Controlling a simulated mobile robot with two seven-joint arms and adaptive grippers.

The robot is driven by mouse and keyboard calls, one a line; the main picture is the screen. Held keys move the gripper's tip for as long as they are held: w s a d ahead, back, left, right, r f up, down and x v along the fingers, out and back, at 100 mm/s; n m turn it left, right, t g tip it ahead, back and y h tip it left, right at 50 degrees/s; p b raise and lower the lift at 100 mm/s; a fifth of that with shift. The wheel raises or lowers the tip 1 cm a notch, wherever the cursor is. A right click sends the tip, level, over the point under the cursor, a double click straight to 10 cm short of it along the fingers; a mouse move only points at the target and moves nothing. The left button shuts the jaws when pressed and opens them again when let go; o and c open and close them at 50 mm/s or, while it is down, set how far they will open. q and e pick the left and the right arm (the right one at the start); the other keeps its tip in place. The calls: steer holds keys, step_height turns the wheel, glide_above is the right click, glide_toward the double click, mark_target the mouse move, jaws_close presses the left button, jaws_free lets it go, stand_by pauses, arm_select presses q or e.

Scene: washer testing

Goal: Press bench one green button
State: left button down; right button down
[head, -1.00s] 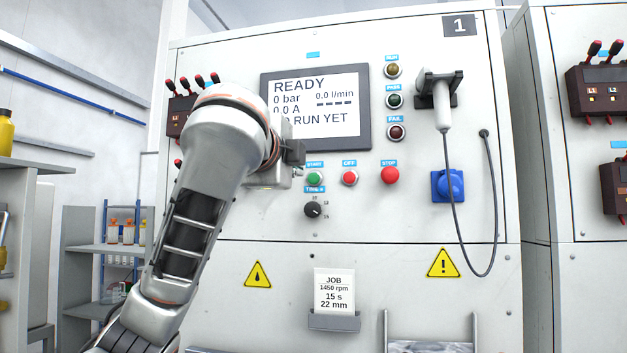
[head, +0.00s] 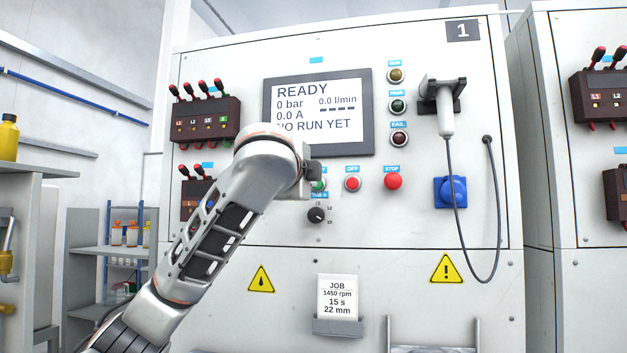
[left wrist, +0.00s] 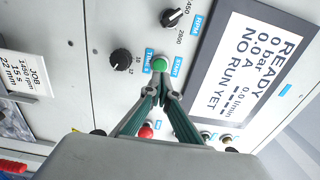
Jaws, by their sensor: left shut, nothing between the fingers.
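The green START button (head: 319,185) on bench 1's panel is partly covered by my left gripper (head: 314,172) in the head view. In the left wrist view the green button (left wrist: 160,64) shows whole, just past the tips of the left gripper (left wrist: 162,90). The fingers are shut with nothing between them and point at the button. I cannot tell whether the tips touch it. The screen (head: 318,112) reads READY and NO RUN YET. My right gripper is not in view.
A red OFF button (head: 352,184) and a red STOP button (head: 393,181) sit right of the green one. A black time knob (head: 316,215) is just below it. A hand-held probe (head: 445,115) with a hanging cable is further right.

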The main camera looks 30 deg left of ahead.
arm_select(q)
steer(key=shift+p+x, duration=0.5)
steer(key=shift+x, duration=1.95)
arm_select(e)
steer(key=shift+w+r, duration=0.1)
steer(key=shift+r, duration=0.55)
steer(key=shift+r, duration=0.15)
